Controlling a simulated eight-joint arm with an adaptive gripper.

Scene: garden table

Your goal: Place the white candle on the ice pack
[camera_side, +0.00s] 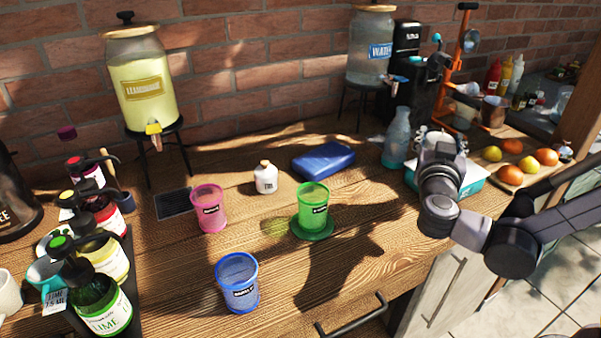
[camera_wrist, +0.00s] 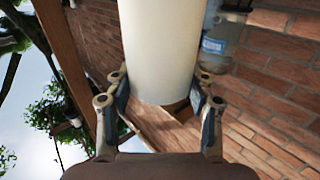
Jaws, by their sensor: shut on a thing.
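The white candle (camera_wrist: 160,45) is a plain, pale cylinder filling the upper middle of the wrist view. My gripper (camera_wrist: 163,90) is shut on it, with a finger on each side. In the side view my gripper (camera_side: 437,142) is at the right, above a white and teal box; the candle is mostly hidden there by the gripper. The ice pack (camera_side: 323,160) is a blue slab lying flat on the wooden table, left of my gripper and near the wall. Nothing rests on top of it.
A clear blue-tinted bottle (camera_side: 397,140) stands between the ice pack and my gripper. A green cup (camera_side: 312,206) is in front of the ice pack, a small white bottle (camera_side: 265,178) to its left. The white and teal box (camera_side: 470,187) is under my gripper.

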